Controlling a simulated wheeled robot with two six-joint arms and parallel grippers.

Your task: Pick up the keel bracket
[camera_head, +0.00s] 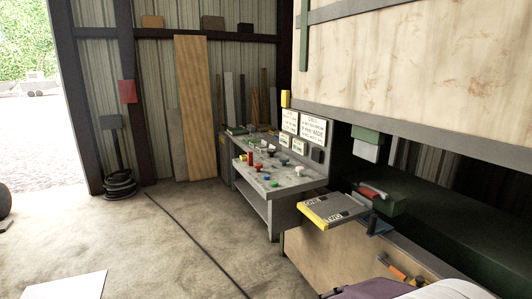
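I cannot pick out the keel bracket for certain. A grey workbench (263,206) by the back wall holds several small red, green, blue and white pieces, too small to tell apart. A grey tray with a yellow front edge (312,216) juts out to the right of the bench, with dark lettering on its top. A red item (372,192) lies at a green box behind the tray. Neither of my grippers is in view.
Concrete floor (170,240) is open at centre left, crossed by a dark line. A large pale hull panel (420,65) overhangs the right side. Tall boards (190,110) lean on the back wall. A white flat surface (65,288) shows at lower left.

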